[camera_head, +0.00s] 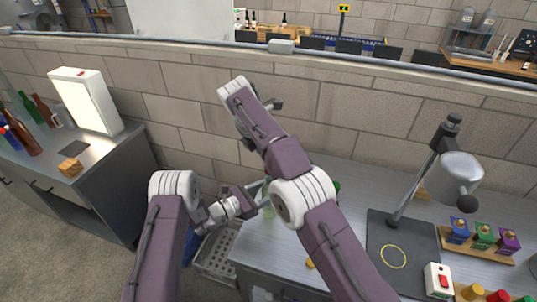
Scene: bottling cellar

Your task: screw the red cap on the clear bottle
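A pale, see-through bottle (268,211), probably the clear bottle, shows in part at the bench's left edge, mostly behind my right arm. My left gripper (262,196) is beside it at its upper part. The fingers are small and partly covered, so I cannot tell whether they are closed on it. My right arm crosses the middle of the view and bends up and back. Its gripper is hidden behind the arm links. A red cap-like piece (498,296) shows at the bottom right edge, between a yellow and a green one. The bottle's mouth is not clearly visible.
The grey bench (290,248) carries a lamp (462,178), a dark mat (392,232) with a yellow ring, a wooden rack (480,250) of coloured items and a red-switched box (438,281). A grey crate (216,256) stands left of it. A block wall runs behind.

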